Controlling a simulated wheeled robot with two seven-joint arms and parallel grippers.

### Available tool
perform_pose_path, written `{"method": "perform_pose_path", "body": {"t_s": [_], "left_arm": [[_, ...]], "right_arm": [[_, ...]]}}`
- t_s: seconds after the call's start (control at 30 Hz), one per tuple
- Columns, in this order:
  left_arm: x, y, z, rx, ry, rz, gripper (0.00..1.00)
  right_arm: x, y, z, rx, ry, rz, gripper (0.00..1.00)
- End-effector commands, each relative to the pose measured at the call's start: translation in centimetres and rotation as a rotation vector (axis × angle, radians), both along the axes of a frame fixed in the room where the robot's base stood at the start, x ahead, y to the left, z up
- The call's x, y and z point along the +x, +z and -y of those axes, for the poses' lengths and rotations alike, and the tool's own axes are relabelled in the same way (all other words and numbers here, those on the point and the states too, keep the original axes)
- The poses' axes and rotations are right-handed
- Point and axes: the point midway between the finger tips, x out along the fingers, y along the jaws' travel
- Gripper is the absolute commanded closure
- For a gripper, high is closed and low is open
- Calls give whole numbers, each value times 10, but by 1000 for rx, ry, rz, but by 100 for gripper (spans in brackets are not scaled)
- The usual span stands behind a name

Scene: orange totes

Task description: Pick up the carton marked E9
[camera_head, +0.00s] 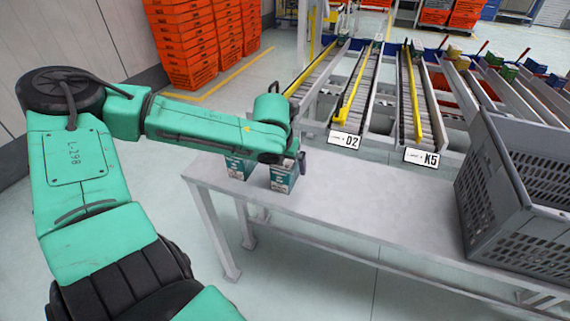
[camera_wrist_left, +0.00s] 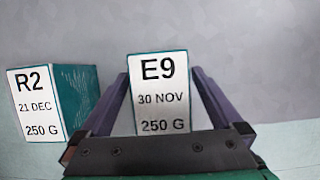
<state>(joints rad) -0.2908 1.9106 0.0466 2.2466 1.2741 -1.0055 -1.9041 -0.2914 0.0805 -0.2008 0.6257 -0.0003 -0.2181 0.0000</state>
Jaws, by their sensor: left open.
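The carton marked E9 (camera_wrist_left: 160,95) stands upright in the left wrist view, its white label reading 30 NOV and 250 G. My left gripper (camera_wrist_left: 160,73) is open, with one finger on each side of this carton. I cannot tell whether the fingers touch it. In the head view my left gripper (camera_head: 300,160) is over the right-hand carton (camera_head: 284,179), hiding its top. The teal carton marked R2 (camera_wrist_left: 35,105) stands just left of E9. It appears in the head view as the left-hand carton (camera_head: 238,168), partly behind my arm. My right gripper is not in view.
Both cartons stand at the left end of a grey table (camera_head: 350,205). A grey crate (camera_head: 490,185) stands at its right end, with clear tabletop between. Roller lanes marked D2 (camera_head: 343,141) and K5 (camera_head: 421,157) lie behind. Stacked orange totes (camera_head: 190,45) stand at the back left.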

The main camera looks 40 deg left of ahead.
Motion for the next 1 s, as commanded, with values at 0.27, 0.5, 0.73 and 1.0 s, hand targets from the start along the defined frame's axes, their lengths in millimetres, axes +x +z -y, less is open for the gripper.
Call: {"method": "perform_pose_path", "body": {"t_s": [0.27,0.5,0.73,1.0], "left_arm": [[3,-4,0,0,-1,2,4],[2,-4,0,0,-1,2,96],[3,-3,0,0,-1,3,100],[4,30,0,2,-2,9,100]], "right_arm": [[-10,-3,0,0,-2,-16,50],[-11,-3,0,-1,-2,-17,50],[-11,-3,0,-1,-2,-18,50],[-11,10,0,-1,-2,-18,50]]}}
